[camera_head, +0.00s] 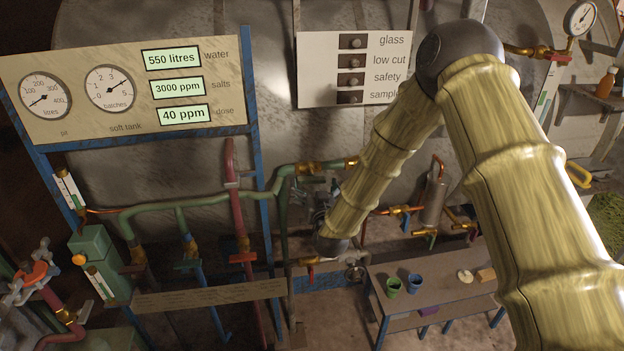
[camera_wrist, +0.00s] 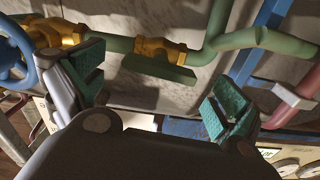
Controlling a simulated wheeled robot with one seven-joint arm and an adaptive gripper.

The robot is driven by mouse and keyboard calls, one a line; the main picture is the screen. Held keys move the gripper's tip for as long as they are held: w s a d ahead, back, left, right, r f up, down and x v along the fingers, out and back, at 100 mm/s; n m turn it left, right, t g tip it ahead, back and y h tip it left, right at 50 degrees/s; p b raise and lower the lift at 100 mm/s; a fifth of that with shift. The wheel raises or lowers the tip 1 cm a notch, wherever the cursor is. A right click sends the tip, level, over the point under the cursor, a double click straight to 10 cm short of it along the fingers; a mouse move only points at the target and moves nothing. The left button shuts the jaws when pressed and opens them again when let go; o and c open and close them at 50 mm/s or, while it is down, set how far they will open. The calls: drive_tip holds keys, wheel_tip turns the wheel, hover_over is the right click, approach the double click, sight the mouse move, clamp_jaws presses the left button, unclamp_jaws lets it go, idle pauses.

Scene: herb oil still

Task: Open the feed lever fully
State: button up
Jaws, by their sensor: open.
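In the wrist view, a green lever (camera_wrist: 158,69) lies along a green pipe beside a brass valve body (camera_wrist: 160,48). It shows between my fingers and beyond them, with no visible contact. No label names it, so I cannot tell for sure that it is the feed lever. My gripper (camera_wrist: 158,95) is open and empty, its two teal-padded fingers wide apart. In the head view, my gripper (camera_head: 318,200) is near the green pipe, partly hidden by my arm. A brass valve (camera_head: 310,168) sits on that pipe just above it.
A blue handwheel (camera_wrist: 14,50) is close to my left finger in the wrist view. A red pipe (camera_head: 234,200) and blue frame post (camera_head: 258,140) stand left of my gripper. A low bench (camera_head: 425,282) with cups is at lower right. A gauge panel (camera_head: 120,115) is upper left.

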drive_tip(key=shift+w+a, duration=0.1)
drive_tip(key=shift+w, duration=0.95)
drive_tip(key=shift+c, duration=0.4)
drive_tip(key=c, duration=1)
